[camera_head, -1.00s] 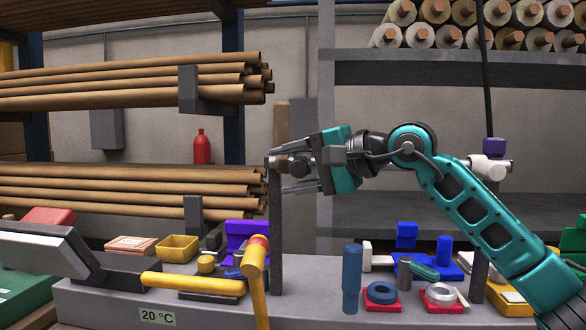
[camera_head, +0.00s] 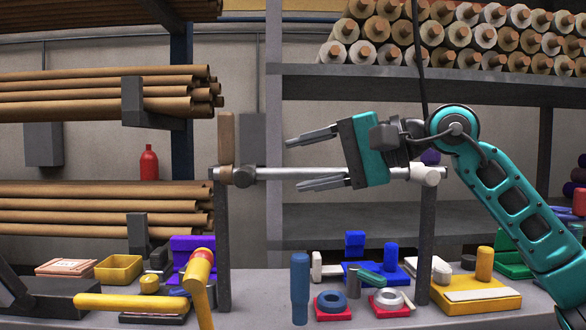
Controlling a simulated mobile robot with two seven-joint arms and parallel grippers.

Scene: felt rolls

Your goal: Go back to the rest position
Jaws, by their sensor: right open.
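My right gripper (camera_head: 322,161) is in the middle of the head view, on the teal arm that comes in from the right. Its two grey fingers point left and are wide apart, with nothing between them. The horizontal metal rod (camera_head: 280,174) runs behind or between the fingers; I cannot tell how near it is in depth. The rod is held on two grey uprights, and a wooden handle (camera_head: 226,138) stands at its left end. My left gripper is not in view.
Brown tubes lie on racks at left. Felt rolls (camera_head: 470,35) fill the upper right shelf.

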